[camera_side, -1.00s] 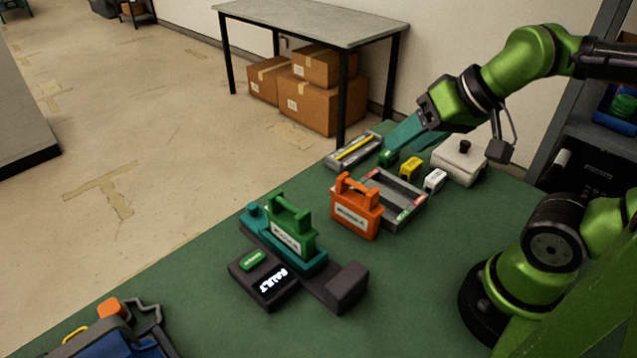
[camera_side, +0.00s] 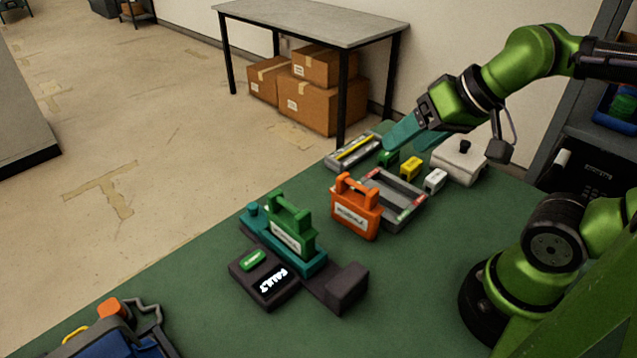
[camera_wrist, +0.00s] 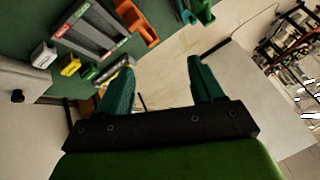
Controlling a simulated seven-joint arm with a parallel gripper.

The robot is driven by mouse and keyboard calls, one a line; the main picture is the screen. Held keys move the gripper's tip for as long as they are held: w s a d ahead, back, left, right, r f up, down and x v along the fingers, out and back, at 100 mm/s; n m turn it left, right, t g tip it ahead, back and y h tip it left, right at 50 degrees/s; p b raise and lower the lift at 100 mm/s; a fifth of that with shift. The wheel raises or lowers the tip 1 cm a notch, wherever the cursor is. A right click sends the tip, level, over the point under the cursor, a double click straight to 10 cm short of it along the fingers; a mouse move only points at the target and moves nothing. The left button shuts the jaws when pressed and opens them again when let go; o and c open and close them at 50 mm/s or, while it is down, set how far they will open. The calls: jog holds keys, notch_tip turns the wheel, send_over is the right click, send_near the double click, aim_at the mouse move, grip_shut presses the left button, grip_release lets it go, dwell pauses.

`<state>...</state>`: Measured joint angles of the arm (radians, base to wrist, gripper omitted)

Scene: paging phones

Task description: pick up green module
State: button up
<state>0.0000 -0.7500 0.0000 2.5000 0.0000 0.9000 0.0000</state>
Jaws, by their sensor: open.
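A green module with a carrying handle (camera_side: 290,232) stands upright in a teal holder (camera_side: 312,262) near the middle of the bench. A small green block (camera_side: 388,158) lies at the far end, beside a yellow block (camera_side: 411,168). My gripper (camera_side: 412,145) is open and empty, with teal fingers above the far end of the bench. It is close to the small green block and well away from the handled module. In the wrist view, the gripper's fingers (camera_wrist: 160,75) are spread apart with nothing between them.
An orange handled module (camera_side: 357,207) stands beside a grey tray (camera_side: 404,221). A white block (camera_side: 435,180), a white lidded box (camera_side: 460,160) and a long grey tray (camera_side: 340,158) are nearby.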

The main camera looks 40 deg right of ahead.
jog(key=n+g+h, duration=0.2)
jog(key=n+g, duration=0.2)
jog(key=g, duration=0.2)
send_over(290, 219)
jog(key=s, duration=0.2)
jog(key=shift+f, duration=1.05)
jog(key=f, duration=0.5)
jog(key=w+f, duration=0.1)
jog(key=f, duration=0.5)
jog(key=w+f, duration=0.1)
jog(key=f, duration=0.4)
jog(key=shift+f, duration=0.2)
grip_shut()
